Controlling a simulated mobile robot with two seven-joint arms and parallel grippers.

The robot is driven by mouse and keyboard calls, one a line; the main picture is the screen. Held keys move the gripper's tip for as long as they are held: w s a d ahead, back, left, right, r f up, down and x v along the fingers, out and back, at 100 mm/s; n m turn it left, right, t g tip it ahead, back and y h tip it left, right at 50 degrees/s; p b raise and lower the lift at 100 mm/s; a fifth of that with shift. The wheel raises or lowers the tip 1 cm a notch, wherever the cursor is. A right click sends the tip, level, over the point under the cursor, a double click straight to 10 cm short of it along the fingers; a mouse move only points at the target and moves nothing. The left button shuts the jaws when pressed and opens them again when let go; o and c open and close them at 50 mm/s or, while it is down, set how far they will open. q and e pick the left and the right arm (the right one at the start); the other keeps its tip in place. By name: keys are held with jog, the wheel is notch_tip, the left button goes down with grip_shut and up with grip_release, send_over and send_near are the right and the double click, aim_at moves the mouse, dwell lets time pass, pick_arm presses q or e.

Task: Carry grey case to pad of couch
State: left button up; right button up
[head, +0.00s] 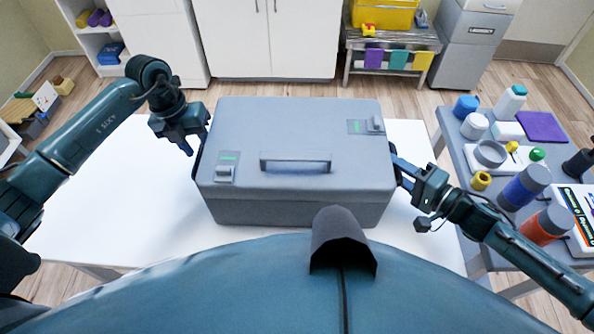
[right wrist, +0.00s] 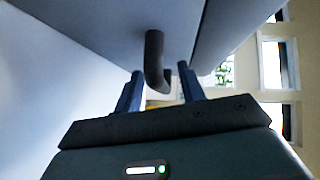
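The grey case (head: 292,177) is a closed box with two latches and a top handle. It rests upright on a white table top (head: 120,215). My left gripper (head: 195,142) is beside the case's left side, its fingers apart and nothing seen between them. My right gripper (head: 402,172) is at the case's right side. In the right wrist view its fingers (right wrist: 160,90) are apart, with a dark side handle (right wrist: 154,60) of the case at the gap between them, not visibly clamped. I cannot make out a couch pad in these views.
A grey side table (head: 470,165) on the right holds bottles, tape rolls and a purple cloth, close to my right arm. White cabinets (head: 265,40) and a shelf rack (head: 390,50) with a yellow bin stand behind. The table's left part is clear.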

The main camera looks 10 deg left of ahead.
pick_arm(q)
jog(key=shift+c, duration=0.6)
pick_arm(e)
jog(key=shift+c, duration=0.6)
pick_arm(q)
grip_shut()
pick_arm(e)
grip_shut()
pick_arm(q)
jog(key=shift+w+r, duration=0.15)
jog(key=shift+r, duration=0.15)
pick_arm(e)
jog(key=shift+w+r, duration=0.1)
jog(key=shift+r, duration=0.2)
